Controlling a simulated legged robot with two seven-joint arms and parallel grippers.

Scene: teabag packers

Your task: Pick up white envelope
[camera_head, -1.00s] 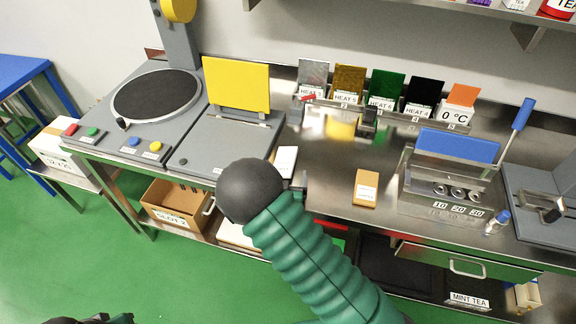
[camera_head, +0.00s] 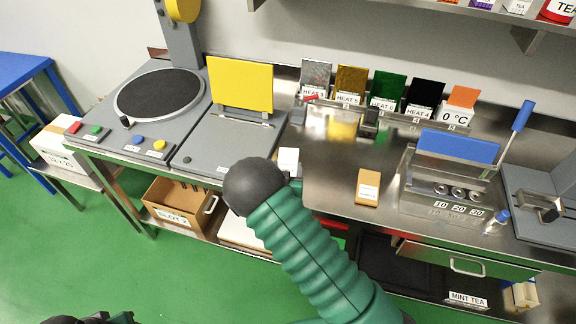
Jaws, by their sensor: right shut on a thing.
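The white envelope (camera_head: 288,159) shows at the front edge of the steel counter, just right of the grey hinged press with the yellow lid. My right gripper (camera_head: 294,183) is shut on its near end. My dark round wrist and green arm hide most of that gripper and the envelope's lower part. I cannot tell how far the envelope is off the counter. Only dark parts of my left arm show at the bottom left edge; its gripper is out of view.
A tan packet (camera_head: 367,187) lies on the counter to the right. A steel unit with a blue panel (camera_head: 457,146) stands beyond it. Coloured heat cards (camera_head: 388,90) line the back. A grey press with a yellow lid (camera_head: 240,84) is on the left.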

